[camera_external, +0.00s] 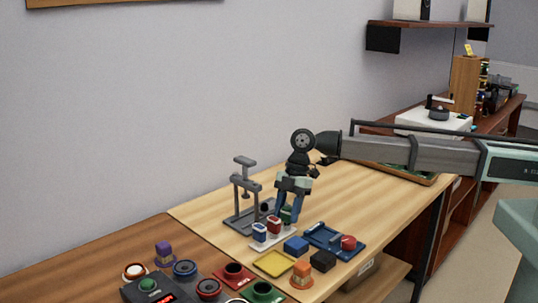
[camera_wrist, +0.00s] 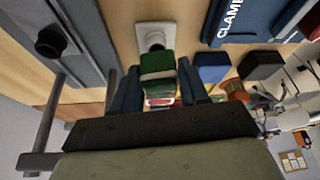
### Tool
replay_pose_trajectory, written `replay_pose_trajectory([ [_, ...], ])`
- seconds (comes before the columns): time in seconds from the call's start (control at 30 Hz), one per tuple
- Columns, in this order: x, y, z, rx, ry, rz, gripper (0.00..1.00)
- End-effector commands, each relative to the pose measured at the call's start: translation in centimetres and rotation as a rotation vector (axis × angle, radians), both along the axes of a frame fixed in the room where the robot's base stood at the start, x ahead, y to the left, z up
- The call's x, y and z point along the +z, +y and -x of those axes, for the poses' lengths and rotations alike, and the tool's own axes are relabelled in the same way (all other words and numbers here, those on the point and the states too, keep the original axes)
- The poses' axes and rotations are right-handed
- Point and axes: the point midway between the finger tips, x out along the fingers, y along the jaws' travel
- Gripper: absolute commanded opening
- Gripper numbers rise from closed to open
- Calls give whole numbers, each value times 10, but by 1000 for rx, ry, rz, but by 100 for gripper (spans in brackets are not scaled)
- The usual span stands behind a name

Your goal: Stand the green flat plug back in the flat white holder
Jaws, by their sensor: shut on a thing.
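The green plug (camera_external: 287,212) is between the blue fingers of my gripper (camera_external: 288,216), and I am shut on it. It also shows in the wrist view (camera_wrist: 157,64), between the fingertips (camera_wrist: 158,75). The flat white holder (camera_external: 272,243) stands on the light wooden table. A blue plug (camera_external: 259,232) and a red plug (camera_external: 274,223) stand in it. The green plug is at the holder's right end, over or at its free place; I cannot tell whether it touches. In the wrist view the holder's white end (camera_wrist: 153,30) shows a dark round spot beside the plug.
A grey stand (camera_external: 244,192) is close behind and left of the holder. A blue block (camera_external: 296,245), yellow tray (camera_external: 274,263), black block (camera_external: 323,261) and blue clamp tray (camera_external: 334,241) are in front and to the right. The table's far right is mostly clear.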

Motion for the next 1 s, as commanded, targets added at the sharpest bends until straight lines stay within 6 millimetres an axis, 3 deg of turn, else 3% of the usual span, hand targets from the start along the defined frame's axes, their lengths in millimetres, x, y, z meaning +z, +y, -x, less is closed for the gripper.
replay_pose_trajectory([
  [1.0, -6, 0, 0, 0, -1, -1, 13],
])
